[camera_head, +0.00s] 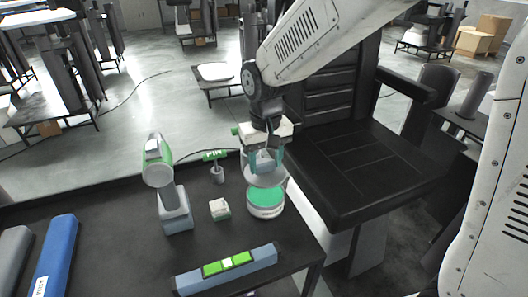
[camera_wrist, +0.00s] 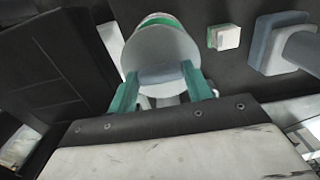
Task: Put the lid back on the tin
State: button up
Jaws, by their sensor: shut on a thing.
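The tin (camera_head: 266,210) is a short white round can with a green top, standing on the dark table near its right edge. The lid (camera_head: 265,181) is a grey disc held above the tin; green shows between them in the head view. My gripper (camera_head: 265,163) has teal fingers and is shut on the lid from above. In the wrist view the lid (camera_wrist: 158,48) fills the space beyond the fingertips (camera_wrist: 160,75) and hides most of the tin (camera_wrist: 160,19). The exact grip point is hard to see.
A small white-and-green block (camera_head: 220,208) lies left of the tin. A grey device with a green-edged head (camera_head: 175,208) stands farther left. A small green sign (camera_head: 215,156) stands behind, and a grey bar with green blocks (camera_head: 227,269) lies in front.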

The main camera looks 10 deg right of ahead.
aim_at(266, 173)
jog(key=shift+f, duration=3)
jog(key=shift+s, duration=0.2)
jog(key=shift+f, duration=0.2)
jog(key=o, duration=1.5)
jog(key=shift+r, duration=3.5)
